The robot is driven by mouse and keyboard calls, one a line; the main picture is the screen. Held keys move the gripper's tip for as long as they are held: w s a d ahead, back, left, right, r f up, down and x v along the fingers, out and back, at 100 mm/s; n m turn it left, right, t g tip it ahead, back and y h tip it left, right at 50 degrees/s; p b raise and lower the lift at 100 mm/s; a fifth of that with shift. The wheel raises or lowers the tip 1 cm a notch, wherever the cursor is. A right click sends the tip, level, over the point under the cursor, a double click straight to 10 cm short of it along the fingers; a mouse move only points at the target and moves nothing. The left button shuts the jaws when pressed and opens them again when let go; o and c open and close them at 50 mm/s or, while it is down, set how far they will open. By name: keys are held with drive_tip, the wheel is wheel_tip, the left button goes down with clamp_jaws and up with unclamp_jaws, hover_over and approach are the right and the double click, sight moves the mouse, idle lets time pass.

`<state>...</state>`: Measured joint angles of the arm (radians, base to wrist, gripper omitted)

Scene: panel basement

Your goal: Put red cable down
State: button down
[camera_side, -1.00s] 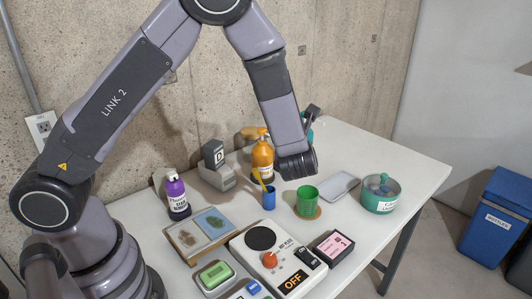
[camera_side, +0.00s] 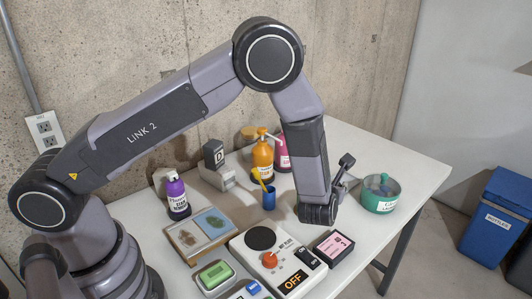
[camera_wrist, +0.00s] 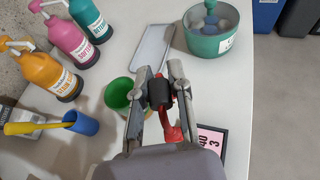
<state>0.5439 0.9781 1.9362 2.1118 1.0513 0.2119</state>
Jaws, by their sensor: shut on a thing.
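The red cable (camera_wrist: 171,128) shows in the wrist view as a short red piece with a black cylindrical part (camera_wrist: 159,93). My gripper (camera_wrist: 160,84) is shut on it, with one grey finger on each side. The rest of the cable is hidden or not clear. In the side view my wrist hangs low over the right half of the white table (camera_side: 420,160). The grip itself is mostly hidden there, so I cannot tell whether the cable touches the table.
A grey tray (camera_wrist: 151,45) and a teal pot (camera_wrist: 212,43) stand beyond. A pink-labelled box (camera_wrist: 213,140) is close on the right. Bottles (camera_wrist: 64,40) and a blue cup (camera_wrist: 81,123) stand left.

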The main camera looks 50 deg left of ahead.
drive_tip(key=w+d+f, duration=0.1)
drive_tip(key=w+f, duration=0.1)
drive_tip(key=w, duration=0.1)
drive_tip(key=w+f, duration=0.3)
drive_tip(key=w+d+f, duration=0.1)
drive_tip(key=w+f, duration=0.2)
drive_tip(key=w, duration=0.1)
drive_tip(key=shift+d+f, duration=0.15)
drive_tip(key=shift+d, duration=0.2)
drive_tip(key=shift+f, duration=1.5)
drive_tip(key=shift+f, duration=0.15)
drive_tip(key=c, duration=1)
unclamp_jaws()
drive_tip(key=shift+c, duration=0.2)
